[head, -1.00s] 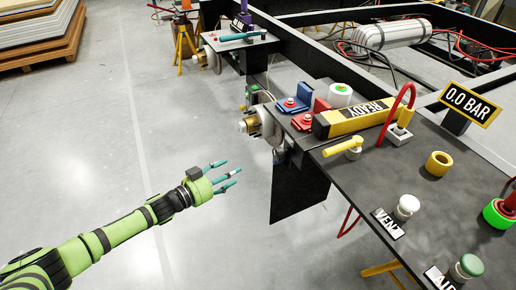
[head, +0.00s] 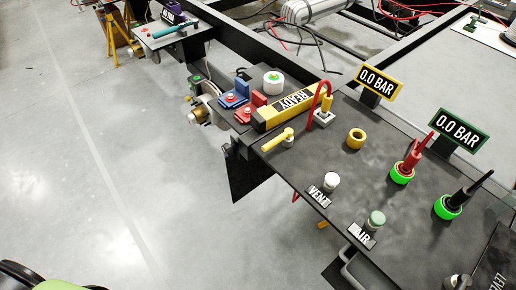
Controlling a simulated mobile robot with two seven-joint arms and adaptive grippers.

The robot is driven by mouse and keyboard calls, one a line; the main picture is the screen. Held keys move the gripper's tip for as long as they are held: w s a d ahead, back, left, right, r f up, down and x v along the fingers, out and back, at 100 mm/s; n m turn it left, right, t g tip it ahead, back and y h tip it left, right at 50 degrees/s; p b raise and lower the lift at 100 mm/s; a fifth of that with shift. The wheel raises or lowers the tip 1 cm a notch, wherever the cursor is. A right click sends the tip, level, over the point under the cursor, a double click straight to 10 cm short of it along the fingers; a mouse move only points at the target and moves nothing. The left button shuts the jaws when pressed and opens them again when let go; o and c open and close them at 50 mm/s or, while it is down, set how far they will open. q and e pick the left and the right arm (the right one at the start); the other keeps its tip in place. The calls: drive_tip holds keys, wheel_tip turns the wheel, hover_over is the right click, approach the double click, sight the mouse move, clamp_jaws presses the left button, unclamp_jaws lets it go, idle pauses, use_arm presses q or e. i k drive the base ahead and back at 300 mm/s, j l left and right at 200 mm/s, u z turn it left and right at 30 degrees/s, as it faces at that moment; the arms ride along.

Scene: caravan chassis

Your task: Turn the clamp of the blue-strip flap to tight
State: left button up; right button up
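A blue bracket-like block (head: 230,100) with a red knob sits at the far left corner of the dark bench. A red block (head: 252,108) with a similar red knob is right beside it. I cannot tell which part is the clamp of the blue-strip flap, nor how far it is turned. A dark flat panel (head: 246,176) hangs below the bench's left edge; no blue strip shows on it. Neither gripper is in view. Only a green and black part of my own body shows at the bottom left.
The dark bench (head: 330,160) carries a yellow READY bar (head: 292,105), a yellow lever (head: 278,141), a yellow ring (head: 356,138), VENT (head: 332,181) and AIR (head: 375,220) knobs, and two 0.0 BAR signs. The floor (head: 120,180) at left is clear.

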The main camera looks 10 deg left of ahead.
sight(227, 149)
drive_tip(key=z, duration=0.5)
drive_tip(key=j+z, duration=0.15)
drive_tip(key=z, duration=0.8)
drive_tip(key=j+z, duration=0.15)
drive_tip(key=z, duration=0.35)
drive_tip(key=k+j+z, duration=0.1)
drive_tip(key=j+z, duration=0.4)
drive_tip(key=k+j+z, duration=0.2)
drive_tip(key=z, duration=0.25)
drive_tip(key=k+j+z, duration=0.2)
drive_tip(key=z, duration=0.3)
drive_tip(key=k+j+z, duration=0.2)
drive_tip(key=z, duration=0.25)
drive_tip(key=k, duration=0.1)
